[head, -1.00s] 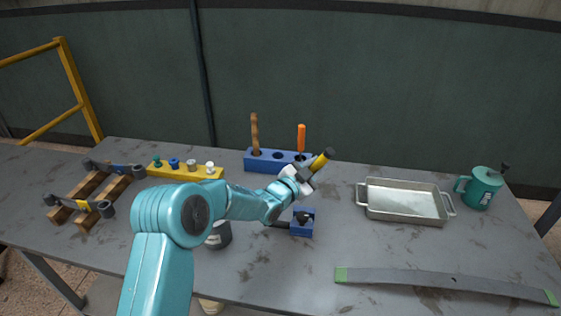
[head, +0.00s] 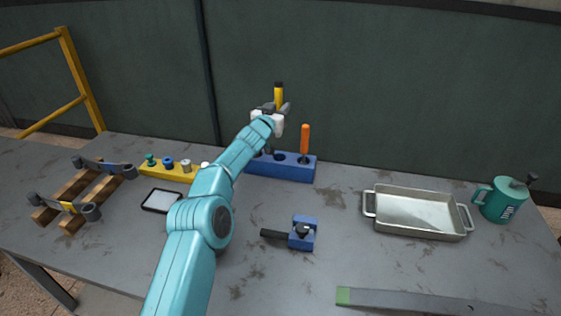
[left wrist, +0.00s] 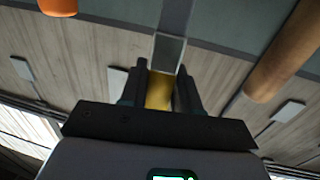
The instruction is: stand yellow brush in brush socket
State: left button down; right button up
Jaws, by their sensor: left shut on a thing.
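The yellow brush (head: 279,97) has a yellow handle with a black end pointing up in the head view. My left gripper (head: 270,113) is shut on it and holds it roughly upright, above the blue rack (head: 300,172). In the left wrist view the yellow handle (left wrist: 159,92) sits between the jaws. The rack has round sockets; an orange-handled tool (head: 305,138) stands in the right one, and the middle socket (head: 279,157) looks empty. The rack's left end and the brush's lower end are largely hidden by my gripper and arm. My right gripper is not in view.
A wooden handle (left wrist: 285,50) stands close to the gripper in the left wrist view. A blue block with a black handle (head: 303,234), a metal tray (head: 416,230), a teal can (head: 500,200) and a yellow rack (head: 168,172) surround clear tabletop.

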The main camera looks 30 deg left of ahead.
aim_at(280, 136)
pick_arm(q)
notch_tip(280, 136, down, 10)
jog(key=b, duration=0.4)
jog(key=shift+s+d+r, duration=0.15)
jog(key=shift+r, duration=0.1)
jog(key=shift+f, duration=0.35)
notch_tip(280, 136, down, 5)
jog(key=shift+r+b, duration=0.15)
jog(key=shift+b, duration=0.3)
jog(key=c, duration=0.8)
grip_release()
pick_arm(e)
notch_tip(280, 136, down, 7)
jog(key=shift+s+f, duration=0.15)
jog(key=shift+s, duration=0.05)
